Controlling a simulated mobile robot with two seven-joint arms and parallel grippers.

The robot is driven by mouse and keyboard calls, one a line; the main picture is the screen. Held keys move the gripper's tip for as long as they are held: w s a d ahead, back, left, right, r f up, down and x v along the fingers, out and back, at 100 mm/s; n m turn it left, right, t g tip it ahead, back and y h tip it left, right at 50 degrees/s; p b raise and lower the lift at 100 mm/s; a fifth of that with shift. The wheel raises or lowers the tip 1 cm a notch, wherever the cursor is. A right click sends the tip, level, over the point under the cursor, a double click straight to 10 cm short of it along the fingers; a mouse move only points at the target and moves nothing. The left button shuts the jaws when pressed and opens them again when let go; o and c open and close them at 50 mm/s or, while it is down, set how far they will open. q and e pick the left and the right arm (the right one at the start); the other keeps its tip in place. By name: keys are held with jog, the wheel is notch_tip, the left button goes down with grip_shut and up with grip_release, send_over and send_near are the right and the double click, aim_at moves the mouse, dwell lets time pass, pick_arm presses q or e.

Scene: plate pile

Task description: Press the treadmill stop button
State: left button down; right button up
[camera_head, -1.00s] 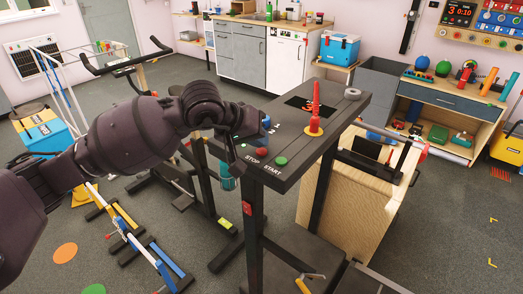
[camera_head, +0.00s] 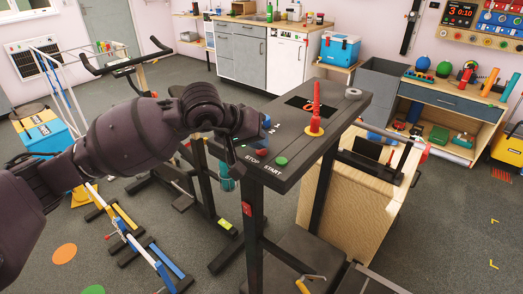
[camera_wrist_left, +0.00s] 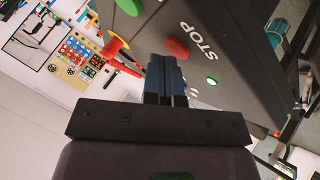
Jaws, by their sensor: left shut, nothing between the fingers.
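The dark treadmill console (camera_head: 335,112) stands at the middle, with white STOP and START labels on its near edge. The red stop button (camera_head: 252,152) lies above the STOP label, just right of my left gripper (camera_head: 233,152). The green start button (camera_head: 281,161) is to its right. In the left wrist view, the red stop button (camera_wrist_left: 177,47) is right at the tips of my left gripper (camera_wrist_left: 164,62), whose blue fingers are shut and empty. I cannot tell whether they touch it. The green button (camera_wrist_left: 130,6) shows at the top. My right gripper is out of view.
A red cone-like object (camera_head: 316,112) on a yellow base stands on the console, with a grey ring (camera_head: 353,94) behind it. A wooden box (camera_head: 345,200) stands right of the treadmill post.

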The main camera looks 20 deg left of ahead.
pick_arm(q)
jog(key=shift+f, duration=0.1)
pick_arm(e)
jog(key=shift+w, duration=0.3)
jog(key=shift+s, duration=0.15)
pick_arm(q)
jog(key=shift+r, duration=0.8)
pick_arm(e)
jog(key=shift+s, duration=0.25)
jog(key=shift+w+r, duration=0.1)
jog(key=shift+r, duration=0.05)
pick_arm(q)
jog(key=shift+r+p, duration=0.5)
jog(key=shift+r, duration=0.8)
notch_tip(320, 180, up, 2)
jog(key=shift+r+p, duration=0.25)
jog(key=shift+p, duration=0.1)
pick_arm(e)
jog(key=shift+w+r, duration=0.2)
jog(key=shift+r, duration=0.3)
jog(key=shift+w+r, duration=0.2)
jog(key=shift+r, duration=0.3)
jog(key=shift+s, duration=0.15)
